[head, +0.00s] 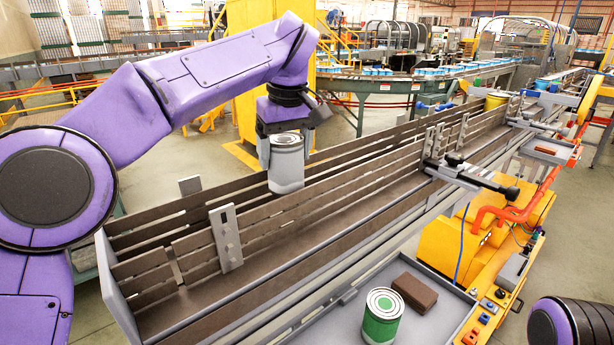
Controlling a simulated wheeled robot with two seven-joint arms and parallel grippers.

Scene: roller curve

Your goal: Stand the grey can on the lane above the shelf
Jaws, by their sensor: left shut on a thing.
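My left gripper (285,140) reaches in from the upper left and points down. It is shut on the grey can (287,172), which hangs upright between its fingers. The can's lower end shows in front of the back rails of the lane (385,205), near their top edge; its exact height over the lane is hard to tell. The lane is a long brown channel between slatted side rails. The grey shelf (345,325) sits below the lane's near side, at the bottom. My right gripper is out of view; only a dark and purple part of my right arm shows at bottom right.
A green can (382,315) and a brown block (414,293) stand on the shelf. A bracket plate (226,238) is fixed to the rails near the held can. A yellow can (495,100) stands at the far end.

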